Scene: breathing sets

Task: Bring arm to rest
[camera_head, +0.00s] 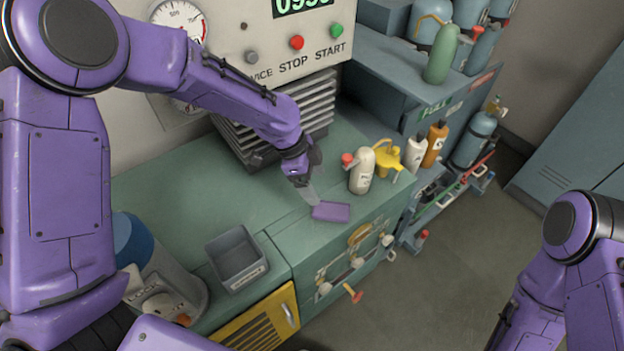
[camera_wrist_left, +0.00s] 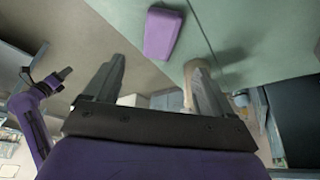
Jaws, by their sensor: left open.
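My left gripper (camera_head: 309,195) is over the green worktop, beside a small purple block (camera_head: 331,211). The block lies flat near the worktop's front edge. In the left wrist view the gripper (camera_wrist_left: 156,72) is open, with nothing between its fingers. The purple block (camera_wrist_left: 163,33) lies beyond the fingertips there, apart from them. My right arm stands at the lower right in the head view, with its gripper out of sight. A purple arm with a small dark gripper (camera_wrist_left: 48,82) shows at the left of the wrist view, too small to tell its jaws.
A grey bin (camera_head: 237,261) stands on the worktop's front left. A cream bottle (camera_head: 362,171) and a yellow item (camera_head: 388,156) stand right of the gripper. A gauge-and-button panel (camera_head: 250,30) rises behind. Worktop around the block is mostly clear.

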